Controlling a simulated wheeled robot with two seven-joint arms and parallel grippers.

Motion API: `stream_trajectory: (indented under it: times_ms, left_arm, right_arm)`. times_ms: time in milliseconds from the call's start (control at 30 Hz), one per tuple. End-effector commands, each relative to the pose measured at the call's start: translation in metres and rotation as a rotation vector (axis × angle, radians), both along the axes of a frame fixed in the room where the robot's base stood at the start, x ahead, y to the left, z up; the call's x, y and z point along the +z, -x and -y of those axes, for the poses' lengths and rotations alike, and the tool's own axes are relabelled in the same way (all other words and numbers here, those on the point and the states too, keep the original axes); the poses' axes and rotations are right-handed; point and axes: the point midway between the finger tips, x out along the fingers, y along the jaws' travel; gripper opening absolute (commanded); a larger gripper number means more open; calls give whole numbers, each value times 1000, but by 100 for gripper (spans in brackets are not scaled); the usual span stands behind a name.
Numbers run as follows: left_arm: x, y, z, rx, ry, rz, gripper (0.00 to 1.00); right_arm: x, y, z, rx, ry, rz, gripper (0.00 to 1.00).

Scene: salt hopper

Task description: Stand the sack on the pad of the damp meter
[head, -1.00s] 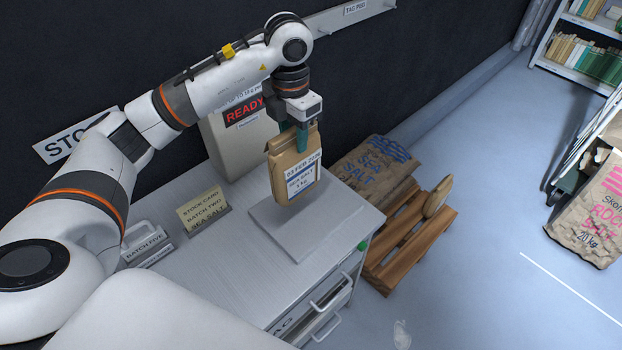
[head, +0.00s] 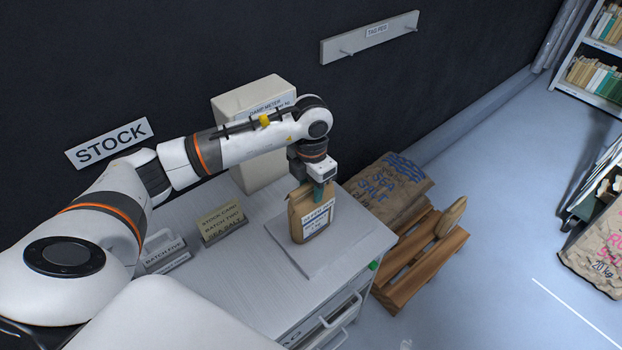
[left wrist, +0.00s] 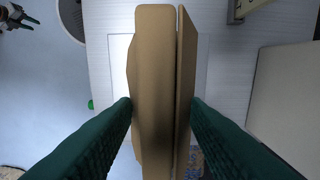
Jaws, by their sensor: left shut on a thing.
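The sack (head: 314,217) is a small brown paper bag with a white and blue label. It is upright over the flat grey pad (head: 310,268) of the damp meter (head: 245,97), its bottom at or very near the pad; I cannot tell whether it touches. My left gripper (head: 322,194) comes from above and is shut on the top of the sack. In the left wrist view the sack (left wrist: 155,60) stands between the two green fingers (left wrist: 160,108), with the pale pad partly hidden beneath. My arm hides the meter's lower front.
A stock card (head: 222,222) and a batch holder (head: 165,252) stand left of the pad on the grey cabinet (head: 235,275). A big salt sack (head: 388,187) and a wooden pallet (head: 420,262) are on the right. A tag peg rail (head: 370,37) is on the wall.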

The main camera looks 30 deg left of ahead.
Motion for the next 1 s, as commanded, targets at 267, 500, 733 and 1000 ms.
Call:
stream_trajectory:
  times_ms: [267,500,733,1000]
  left_arm:
    - [-2,0,0,0,1,0,51]
    - [-2,0,0,0,1,0,61]
    - [5,-1,0,1,1,3,61]
    - [57,-2,0,0,2,8,61]
  right_arm:
    - [-3,0,0,0,0,0,36]
    - [-2,0,2,0,2,-1,36]
    - [-3,1,3,1,4,0,36]
    - [-22,1,4,0,4,-1,36]
